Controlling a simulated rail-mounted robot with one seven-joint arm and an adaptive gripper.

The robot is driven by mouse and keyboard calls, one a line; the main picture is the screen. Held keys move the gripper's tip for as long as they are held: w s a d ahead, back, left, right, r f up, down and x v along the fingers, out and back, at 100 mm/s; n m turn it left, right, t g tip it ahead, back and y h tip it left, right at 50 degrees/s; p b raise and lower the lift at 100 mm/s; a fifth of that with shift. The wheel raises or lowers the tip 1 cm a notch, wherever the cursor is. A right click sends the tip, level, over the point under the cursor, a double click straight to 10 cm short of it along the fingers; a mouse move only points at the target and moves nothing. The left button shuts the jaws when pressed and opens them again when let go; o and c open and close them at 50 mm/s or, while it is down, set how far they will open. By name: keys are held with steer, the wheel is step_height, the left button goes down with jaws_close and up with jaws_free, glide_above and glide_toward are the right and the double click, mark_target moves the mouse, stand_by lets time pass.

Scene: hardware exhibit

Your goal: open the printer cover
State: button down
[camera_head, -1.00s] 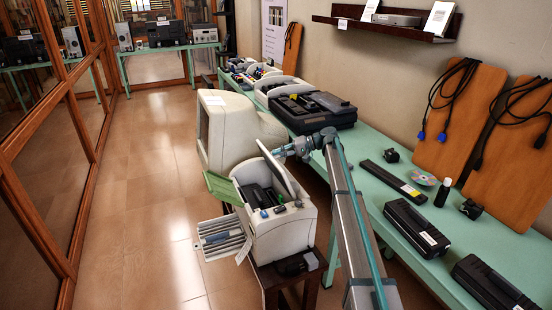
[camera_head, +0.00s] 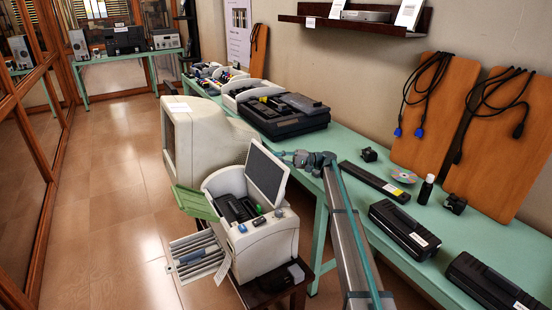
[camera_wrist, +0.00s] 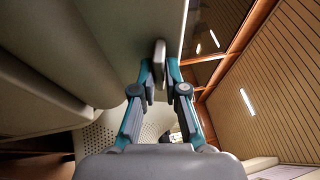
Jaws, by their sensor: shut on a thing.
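The printer (camera_head: 265,241) is a pale boxy machine on a small dark stand, with its top open and dark parts inside. Its cover (camera_head: 266,174), a flat panel with a grey face, stands raised and tilted at the right side of the printer. My gripper (camera_head: 288,155) is at the cover's upper right edge, partly hidden behind it. In the wrist view, the cover is the broad grey panel (camera_wrist: 130,35) above and ahead.
A bulky pale monitor (camera_head: 205,138) stands close behind the printer. A green flap (camera_head: 195,203) and a slatted tray (camera_head: 197,255) stick out at the printer's left. The green table (camera_head: 350,200) with dark devices runs along the right. The floor at left is clear.

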steer(key=shift+d+f, duration=0.15)
steer(key=shift+f, duration=0.15)
steer(key=c, duration=1.2)
jaws_free()
steer(key=shift+w, duration=0.1)
steer(key=shift+c, duration=0.2)
steer(key=v, duration=1.2)
